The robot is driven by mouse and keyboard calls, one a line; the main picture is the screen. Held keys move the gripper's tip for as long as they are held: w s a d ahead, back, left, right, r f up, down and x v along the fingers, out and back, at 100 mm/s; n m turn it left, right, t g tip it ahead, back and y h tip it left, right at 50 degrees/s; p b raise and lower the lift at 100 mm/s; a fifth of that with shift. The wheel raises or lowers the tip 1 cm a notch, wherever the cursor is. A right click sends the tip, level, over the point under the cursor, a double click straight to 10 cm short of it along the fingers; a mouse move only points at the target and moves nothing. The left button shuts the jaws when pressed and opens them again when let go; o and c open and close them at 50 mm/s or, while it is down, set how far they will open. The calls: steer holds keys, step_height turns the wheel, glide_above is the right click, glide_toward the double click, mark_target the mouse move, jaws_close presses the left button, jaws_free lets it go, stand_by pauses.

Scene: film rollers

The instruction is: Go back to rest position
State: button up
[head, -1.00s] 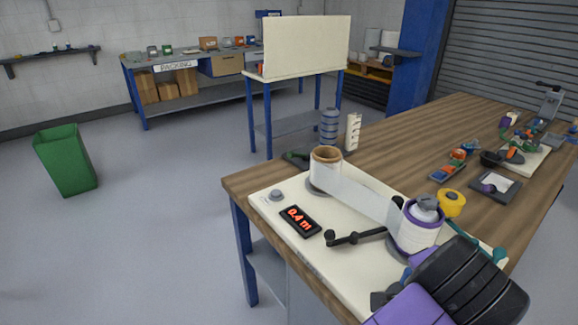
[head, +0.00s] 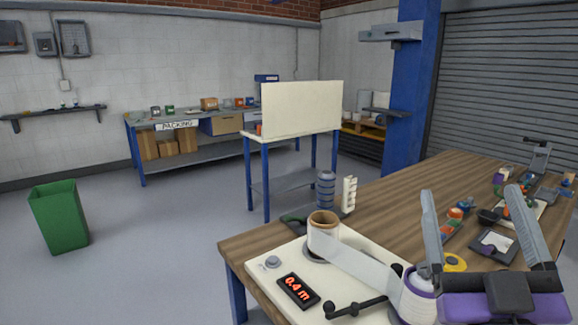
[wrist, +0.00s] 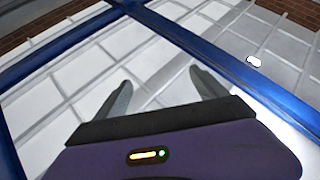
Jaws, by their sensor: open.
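My gripper (head: 476,232) is at the lower right of the head view, with its two grey fingers spread wide and pointing up. Nothing is between them. A pale film strip (head: 362,268) runs from the left roll (head: 323,226) to that roll. The display (head: 297,291) reads 0.4 m.
A green bin (head: 60,215) stands on the floor at left. A packing table (head: 200,165) stands behind.

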steer(key=s+a+f+n+g+y+p, duration=0.1)
steer(key=s+a+f+n+g+y, duration=0.2)
steer(key=s+f, duration=0.45)
steer(key=s+a+f+n+g+y, duration=0.1)
steer(key=s+a+f+n+y, duration=0.2)
steer(key=f+y, duration=0.5)
steer(key=s+d+f+m+g+h, duration=0.1)
steer(key=s+f+m+g+h, duration=0.2)
steer(key=s+f, duration=0.5)
steer(key=s+d+f+m+g+h+p, duration=0.1)
steer(key=s+d+f+m+g+h, duration=0.1)
steer(key=s+f, duration=0.6)
steer(key=s+m+g+h, duration=0.1)
steer(key=s+h, duration=0.1)
steer(key=s, duration=0.3)
steer(key=shift+f+m+h, duration=0.25)
steer(key=shift+m+h, duration=0.05)
steer(key=shift+m, duration=0.1)
steer(key=shift+d, duration=0.1)
